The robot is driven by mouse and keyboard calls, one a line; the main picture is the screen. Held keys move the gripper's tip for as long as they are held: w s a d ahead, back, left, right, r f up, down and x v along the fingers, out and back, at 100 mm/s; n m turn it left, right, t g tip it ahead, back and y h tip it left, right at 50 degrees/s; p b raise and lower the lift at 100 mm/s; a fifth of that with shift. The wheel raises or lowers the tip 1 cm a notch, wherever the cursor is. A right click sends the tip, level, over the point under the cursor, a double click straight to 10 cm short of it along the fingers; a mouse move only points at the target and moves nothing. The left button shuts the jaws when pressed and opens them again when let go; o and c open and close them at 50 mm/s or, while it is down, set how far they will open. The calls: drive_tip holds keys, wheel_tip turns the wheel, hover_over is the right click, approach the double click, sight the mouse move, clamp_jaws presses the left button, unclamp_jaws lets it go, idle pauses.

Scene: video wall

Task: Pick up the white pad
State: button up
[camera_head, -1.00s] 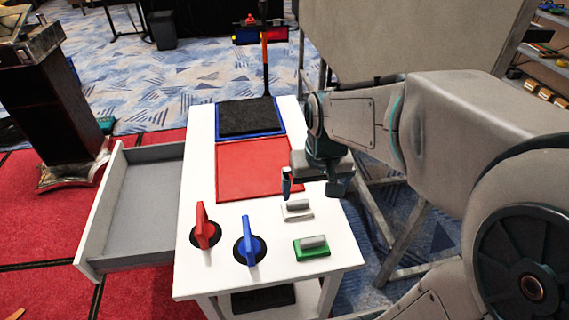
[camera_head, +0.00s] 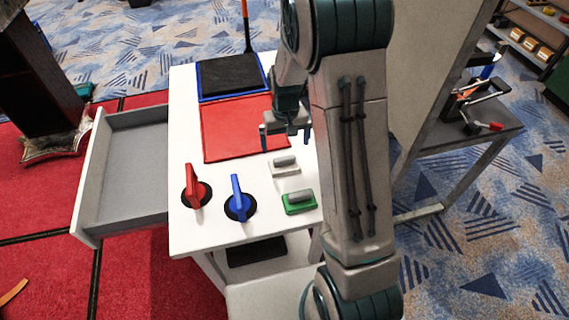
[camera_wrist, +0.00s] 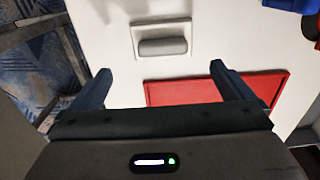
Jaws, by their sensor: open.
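The white pad (camera_head: 285,171), a small white block with a grey handle on top, lies on the white table between the red mat and the green pad. It also shows in the wrist view (camera_wrist: 162,27) at top centre, ahead of the fingertips, with its handle running left to right. My gripper (camera_head: 285,136) is open and empty above the near right part of the red mat, just beyond the pad. In the wrist view the fingers of my gripper (camera_wrist: 160,70) are spread wider than the pad, with nothing between them.
A green pad (camera_head: 299,208) with a grey handle lies nearer than the white one. A blue knob (camera_head: 238,200) and a red knob (camera_head: 194,190) stand to the left. The red mat (camera_head: 225,130) lies behind. An open grey drawer (camera_head: 130,175) sticks out left.

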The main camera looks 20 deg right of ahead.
sight(285, 158)
wheel_tip(285, 158, down, 3)
drive_tip(key=shift+r, duration=0.1)
drive_tip(key=f, duration=0.2)
drive_tip(key=f+p, duration=0.1)
drive_tip(key=f, duration=0.1)
drive_tip(key=shift+s+a, duration=0.2)
drive_tip(key=shift+s, duration=0.15)
drive_tip(key=shift+f, duration=0.65)
drive_tip(key=c, duration=0.8)
